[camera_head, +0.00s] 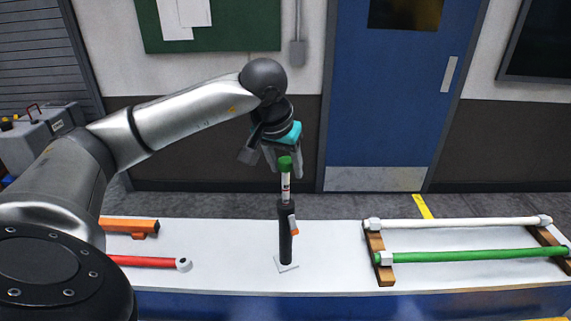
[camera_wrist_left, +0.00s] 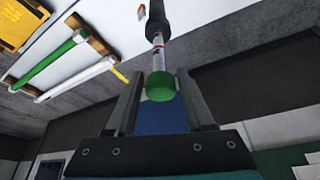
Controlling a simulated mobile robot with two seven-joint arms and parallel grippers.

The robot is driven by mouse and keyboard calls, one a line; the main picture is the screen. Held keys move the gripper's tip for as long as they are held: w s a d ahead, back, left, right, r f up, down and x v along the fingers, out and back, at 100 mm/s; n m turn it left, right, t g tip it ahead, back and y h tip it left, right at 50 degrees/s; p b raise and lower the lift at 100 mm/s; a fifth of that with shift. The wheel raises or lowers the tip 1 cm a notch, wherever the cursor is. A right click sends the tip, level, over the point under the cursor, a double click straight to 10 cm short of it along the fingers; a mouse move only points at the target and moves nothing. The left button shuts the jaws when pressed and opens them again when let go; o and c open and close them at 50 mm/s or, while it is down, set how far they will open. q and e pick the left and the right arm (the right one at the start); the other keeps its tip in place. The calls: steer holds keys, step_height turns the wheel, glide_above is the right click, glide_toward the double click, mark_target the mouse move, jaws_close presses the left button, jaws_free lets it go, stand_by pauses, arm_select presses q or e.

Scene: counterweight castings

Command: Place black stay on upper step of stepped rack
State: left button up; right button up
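The black stay (camera_head: 286,232) stands upright on a small pale square on the white table. It has a black lower body, an orange lever, a white rod with markings and a green cap (camera_head: 285,163). My left gripper (camera_head: 283,168) is at its top, with the fingers apart. In the left wrist view, the green cap (camera_wrist_left: 160,86) lies between the open fingertips (camera_wrist_left: 158,76), with gaps on both sides. The stepped rack (camera_head: 385,271) is at the right, with brown wooden ends. A white bar (camera_head: 460,223) lies at its back and a green bar (camera_head: 480,255) at its front. My right gripper is not in view.
On the left of the table (camera_head: 220,260) lie an orange piece (camera_head: 128,225) and a red bar (camera_head: 145,262) with a pale end. The table is clear between the stay and the rack. A blue door (camera_head: 385,100) and a wall are behind.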

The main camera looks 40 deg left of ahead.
arm_select(q)
steer(key=shift+o, duration=1)
steer(key=shift+r, duration=0.2)
steer(key=v, duration=1.1)
steer(key=shift+s+r, duration=0.25)
steer(key=shift+r, duration=0.1)
